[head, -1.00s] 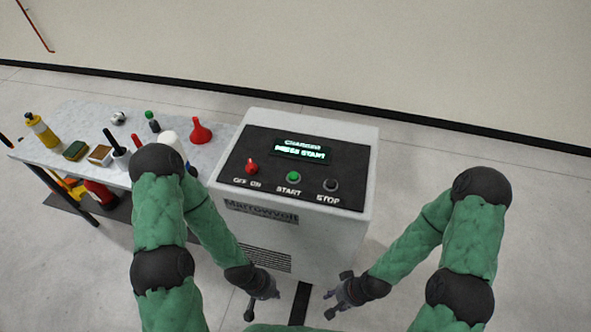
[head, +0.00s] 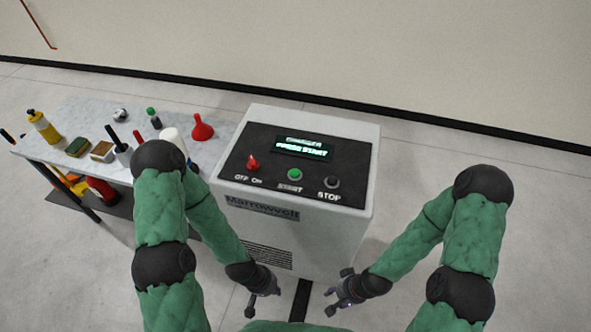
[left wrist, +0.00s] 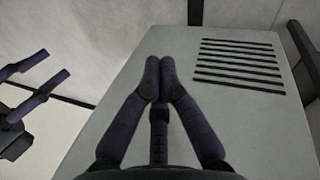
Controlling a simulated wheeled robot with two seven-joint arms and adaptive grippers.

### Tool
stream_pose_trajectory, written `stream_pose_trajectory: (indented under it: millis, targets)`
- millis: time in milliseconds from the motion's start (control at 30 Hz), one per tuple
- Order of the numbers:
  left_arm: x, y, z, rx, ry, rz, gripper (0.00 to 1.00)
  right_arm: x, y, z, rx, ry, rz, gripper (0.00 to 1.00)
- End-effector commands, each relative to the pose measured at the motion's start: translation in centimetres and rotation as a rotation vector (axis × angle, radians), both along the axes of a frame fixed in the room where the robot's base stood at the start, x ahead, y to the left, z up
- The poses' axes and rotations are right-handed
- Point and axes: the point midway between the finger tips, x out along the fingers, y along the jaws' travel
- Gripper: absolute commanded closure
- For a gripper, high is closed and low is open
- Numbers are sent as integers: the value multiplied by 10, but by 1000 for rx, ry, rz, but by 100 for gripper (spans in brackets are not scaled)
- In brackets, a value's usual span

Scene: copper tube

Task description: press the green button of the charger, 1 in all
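The charger (head: 235,190) is a pale grey box with a sloping black panel. Its round green button (head: 295,174) sits above the word START, in the middle of the panel, and nothing covers it. My left gripper (head: 263,298) hangs low in front of the charger, well below the panel. In the left wrist view its two fingers (left wrist: 160,70) meet at the tips, with nothing between them, before the grey front face. My right gripper (head: 340,295) is low to the right of it, empty; in the left wrist view its fingers (left wrist: 42,75) stand apart.
The panel also has a red OFF/ON knob (head: 253,163), a black STOP button (head: 332,182) and a lit screen (head: 303,147) reading PRESS START. A table (head: 85,115) with bottles, sponges and a red funnel (head: 202,128) stands left of the charger. Floor right of the charger is clear.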

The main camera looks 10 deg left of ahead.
Motion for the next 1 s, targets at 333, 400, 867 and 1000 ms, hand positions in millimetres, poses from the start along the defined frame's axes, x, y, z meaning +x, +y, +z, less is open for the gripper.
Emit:
stream_pose_trajectory:
  millis: [333, 400, 867, 1000]
  targets:
    - [14, 1, 7, 13, -50, -7, 100, 0, 0, -1, 0, 0, 0, 61]
    - [25, 3, 14, 24, -94, -15, 100, 0, 0, -3, 0, 0, 0, 61]
    - [115, 4, 97, 126, -501, -76, 100, 0, 0, -12, 0, 0, 0, 61]
    - [136, 2, 128, 156, -626, -89, 100, 0, 0, -14, 0, 0, 0, 61]
